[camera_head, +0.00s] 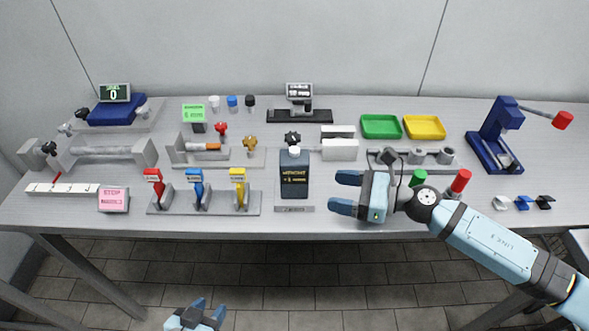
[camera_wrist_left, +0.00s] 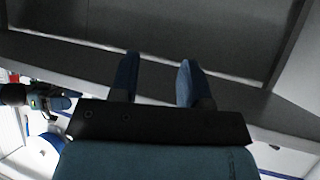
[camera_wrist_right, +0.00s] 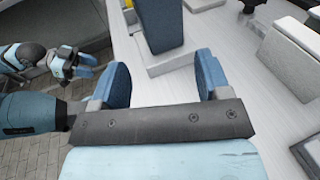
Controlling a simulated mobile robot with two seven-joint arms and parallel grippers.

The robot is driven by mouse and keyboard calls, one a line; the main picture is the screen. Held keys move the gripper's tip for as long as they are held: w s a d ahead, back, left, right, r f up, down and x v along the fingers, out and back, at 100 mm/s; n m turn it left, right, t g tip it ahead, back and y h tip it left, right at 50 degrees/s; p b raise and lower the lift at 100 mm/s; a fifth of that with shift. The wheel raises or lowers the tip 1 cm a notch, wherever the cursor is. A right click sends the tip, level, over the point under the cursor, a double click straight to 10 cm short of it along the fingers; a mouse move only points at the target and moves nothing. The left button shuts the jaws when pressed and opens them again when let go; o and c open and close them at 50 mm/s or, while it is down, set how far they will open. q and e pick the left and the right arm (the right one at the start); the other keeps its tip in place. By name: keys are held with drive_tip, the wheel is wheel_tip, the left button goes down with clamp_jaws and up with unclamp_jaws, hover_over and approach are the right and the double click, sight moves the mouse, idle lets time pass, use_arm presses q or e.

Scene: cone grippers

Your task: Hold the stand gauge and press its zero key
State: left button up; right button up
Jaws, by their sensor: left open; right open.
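A small gauge with a grey display head (camera_head: 299,90) stands on a long black base (camera_head: 285,117) at the back middle of the table; it looks like the stand gauge. Its keys are too small to make out. My right gripper (camera_head: 338,193) is open and empty above the table's front part, well in front of the gauge and slightly to its right. Its two fingers also show apart in the right wrist view (camera_wrist_right: 162,80). My left gripper (camera_head: 209,306) is open and empty, low in front of the table edge. Its fingers show apart in the left wrist view (camera_wrist_left: 157,75).
A dark upright block (camera_head: 294,178) stands just left of my right gripper. A row of coloured-handled clamps (camera_head: 200,208) is further left. A white block (camera_head: 340,150) lies between my right gripper and the back. Green (camera_head: 381,136) and yellow (camera_head: 424,136) trays are at back right.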

sight(300, 185)
drive_tip(key=p+x, duration=0.1)
drive_tip(key=x, duration=0.6)
drive_tip(key=shift+a+r+p, duration=0.1)
drive_tip(key=shift+a+p, duration=0.05)
drive_tip(key=shift+p, duration=0.15)
use_arm(q)
drive_tip(key=shift+s+r, duration=0.15)
use_arm(e)
drive_tip(key=shift+x, duration=0.95)
use_arm(q)
drive_tip(key=shift+r, duration=0.1)
drive_tip(key=shift+r, duration=0.15)
use_arm(e)
drive_tip(key=c, duration=0.6)
use_arm(q)
drive_tip(key=shift+a, duration=0.15)
drive_tip(key=c, duration=0.7)
use_arm(e)
drive_tip(key=shift+o, duration=0.2)
use_arm(q)
drive_tip(key=shift+f, duration=0.2)
clamp_jaws()
drive_tip(key=shift+r, duration=0.15)
